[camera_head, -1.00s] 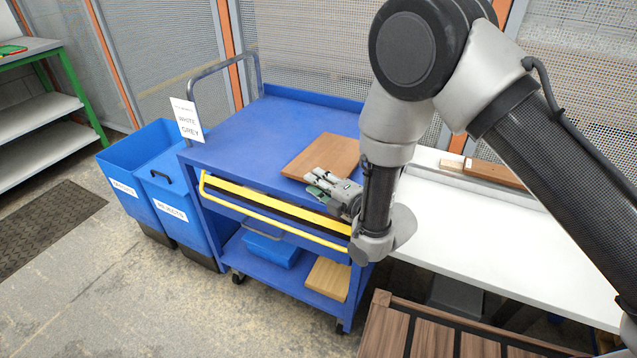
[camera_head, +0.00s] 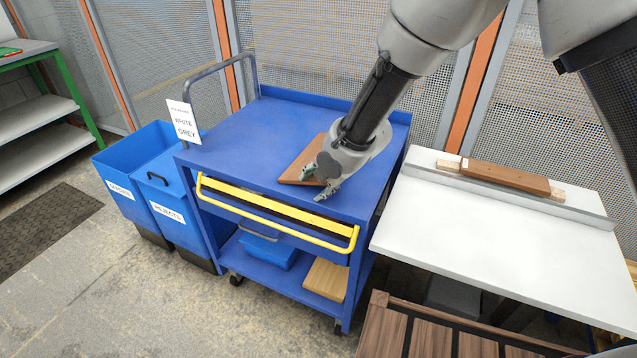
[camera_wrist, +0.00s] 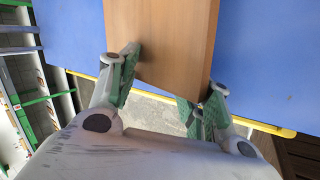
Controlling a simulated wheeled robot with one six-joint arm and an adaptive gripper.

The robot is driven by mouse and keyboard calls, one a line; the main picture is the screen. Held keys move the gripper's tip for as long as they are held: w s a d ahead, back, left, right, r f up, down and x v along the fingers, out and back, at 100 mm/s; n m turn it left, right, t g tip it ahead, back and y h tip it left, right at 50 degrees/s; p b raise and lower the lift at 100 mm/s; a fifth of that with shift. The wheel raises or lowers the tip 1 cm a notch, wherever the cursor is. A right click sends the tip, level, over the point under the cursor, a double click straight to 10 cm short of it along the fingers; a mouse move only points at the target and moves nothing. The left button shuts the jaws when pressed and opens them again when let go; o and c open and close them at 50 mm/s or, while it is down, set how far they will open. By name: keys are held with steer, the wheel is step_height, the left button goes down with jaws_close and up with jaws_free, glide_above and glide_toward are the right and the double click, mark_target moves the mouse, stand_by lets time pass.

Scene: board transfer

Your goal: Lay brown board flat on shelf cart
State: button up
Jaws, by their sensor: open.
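The brown board (camera_head: 303,164) lies flat on the top shelf of the blue shelf cart (camera_head: 240,140), near its front edge; my wrist hides part of it in the head view. In the wrist view the board (camera_wrist: 160,40) runs from the top edge down between my fingers. My gripper (camera_head: 322,184) is over the board's near right part. In the wrist view my gripper (camera_wrist: 170,85) is open, with one green-padded finger at each side of the board. I cannot tell whether either finger touches it.
A yellow handle (camera_head: 280,217) runs along the cart's front. A lighter board (camera_head: 326,279) and a blue box (camera_head: 268,250) are on its lower shelf. A white table (camera_head: 480,230) with a darker brown board (camera_head: 505,177) is at right. Blue bins (camera_head: 165,195) stand at left.

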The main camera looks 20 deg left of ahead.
steer(key=shift+d+f+h, duration=0.1)
steer(key=shift+d+h, duration=0.1)
steer(key=shift+h, duration=0.1)
steer(key=shift+s+d+f, duration=0.1)
steer(key=shift+d, duration=0.05)
steer(key=shift+s+d+r, duration=0.3)
steer(key=shift+d+r, duration=0.05)
steer(key=shift+d, duration=0.25)
steer(key=shift+s+d+r, duration=0.3)
steer(key=shift+d, duration=0.3)
steer(key=shift+s+d+r, duration=0.35)
steer(key=shift+d, duration=0.3)
steer(key=shift+s+d+r, duration=0.3)
steer(key=shift+s+d, duration=0.05)
steer(key=shift+d, duration=0.3)
steer(key=shift+s+d+r, duration=0.3)
steer(key=shift+s+d, duration=0.05)
steer(key=shift+d, duration=0.3)
steer(key=shift+s+d+r, duration=0.3)
steer(key=shift+s+d, duration=0.05)
steer(key=shift+d, duration=0.3)
